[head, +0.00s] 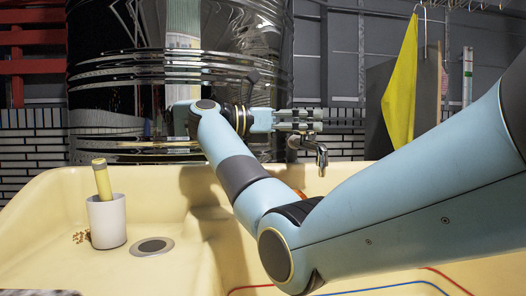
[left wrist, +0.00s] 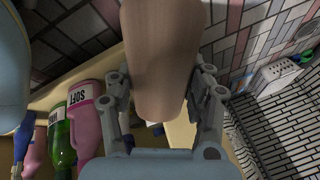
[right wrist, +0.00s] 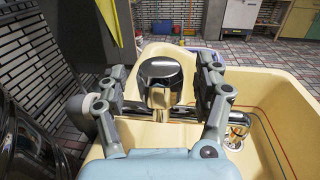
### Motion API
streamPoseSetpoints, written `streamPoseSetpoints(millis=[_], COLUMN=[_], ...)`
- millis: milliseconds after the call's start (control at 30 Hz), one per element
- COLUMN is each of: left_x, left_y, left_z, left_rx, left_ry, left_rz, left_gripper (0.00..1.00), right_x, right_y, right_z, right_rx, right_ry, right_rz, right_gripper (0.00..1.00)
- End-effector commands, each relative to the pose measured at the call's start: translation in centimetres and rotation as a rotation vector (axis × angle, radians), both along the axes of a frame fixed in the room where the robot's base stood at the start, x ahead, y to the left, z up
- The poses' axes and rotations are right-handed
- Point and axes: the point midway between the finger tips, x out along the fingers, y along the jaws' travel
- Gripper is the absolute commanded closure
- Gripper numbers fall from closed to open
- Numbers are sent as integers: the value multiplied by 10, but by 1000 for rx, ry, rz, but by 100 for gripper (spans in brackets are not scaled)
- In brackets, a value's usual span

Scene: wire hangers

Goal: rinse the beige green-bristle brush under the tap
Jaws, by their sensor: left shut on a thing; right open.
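The chrome tap (head: 320,155) stands at the back of the cream basin (head: 60,225). My right gripper (head: 297,120) is above and beside the tap in the head view. In the right wrist view its open fingers stand on both sides of the tap's round chrome top (right wrist: 160,75); I cannot tell whether they touch it. In the left wrist view, my left gripper (left wrist: 163,95) is shut on a smooth tan handle (left wrist: 160,60), which fits the beige brush. Its bristles are out of view, and the left gripper does not show in the head view. I see no water flowing.
A white cup (head: 107,222) with a yellow-handled thing (head: 102,180) stands at the basin's left, near the drain (head: 152,246). A yellow cloth (head: 401,90) hangs behind on the right. Pink (left wrist: 88,115) and green (left wrist: 60,140) bottles are near my left gripper.

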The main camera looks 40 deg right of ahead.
Motion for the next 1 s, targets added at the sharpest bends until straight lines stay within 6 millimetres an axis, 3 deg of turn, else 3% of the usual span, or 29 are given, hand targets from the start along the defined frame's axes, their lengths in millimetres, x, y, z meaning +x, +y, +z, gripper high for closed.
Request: streamPoseSetpoints(millis=[300,500,1000], left_x=[0,0,0], left_y=[0,0,0], left_z=[0,0,0], left_rx=[0,0,0], left_ry=[0,0,0], left_rz=[0,0,0], left_gripper=[83,83,83], right_x=[25,37,40], right_y=[65,95,104], right_z=[1,1,0], right_rx=[2,1,0], right_ry=[2,1,1], right_rz=[5,4,2], right_gripper=[31,31,31])
